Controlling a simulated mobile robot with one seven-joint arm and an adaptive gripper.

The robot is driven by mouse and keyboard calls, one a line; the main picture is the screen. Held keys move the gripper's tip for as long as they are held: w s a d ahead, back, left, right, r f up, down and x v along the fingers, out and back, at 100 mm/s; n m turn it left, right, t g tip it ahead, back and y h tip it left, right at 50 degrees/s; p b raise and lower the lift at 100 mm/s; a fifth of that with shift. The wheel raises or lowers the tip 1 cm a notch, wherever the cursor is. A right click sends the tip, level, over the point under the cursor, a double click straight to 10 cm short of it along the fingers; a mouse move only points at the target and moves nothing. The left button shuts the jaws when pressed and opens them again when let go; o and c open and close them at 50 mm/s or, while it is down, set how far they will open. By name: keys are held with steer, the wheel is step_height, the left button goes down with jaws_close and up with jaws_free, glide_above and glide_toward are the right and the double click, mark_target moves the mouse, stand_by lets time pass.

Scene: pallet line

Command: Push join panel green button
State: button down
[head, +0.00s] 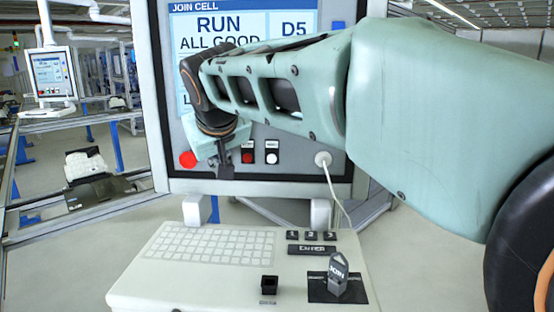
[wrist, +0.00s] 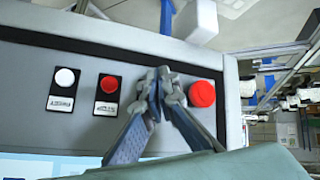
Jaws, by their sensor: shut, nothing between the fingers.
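The join panel (head: 150,110) stands upright in front of me; its screen reads "JOIN CELL, RUN ALL GOOD, D5". My gripper (head: 226,172) is shut and empty, at the panel's lower button strip. In the wrist view the panel is upside down and my gripper (wrist: 160,76) points at the strip between a large red mushroom button (wrist: 202,94) and a small red button (wrist: 109,84). A white button (wrist: 65,77) sits beyond. No green button shows; the strip behind the fingers is hidden. I cannot tell whether the fingertips touch the panel.
A console (head: 190,275) with keyboard, black keys and a "JOIN" selector knob (head: 338,272) juts out below the panel. A white cable hangs from a round socket (head: 323,158) at the right. Another panel (head: 53,75) and rails stand at the left.

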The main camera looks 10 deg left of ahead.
steer(key=shift+s+d+r+b, duration=0.15)
steer(key=shift+s+b, duration=0.7)
steer(key=shift+s, duration=1.25)
steer(key=shift+w, duration=0.1)
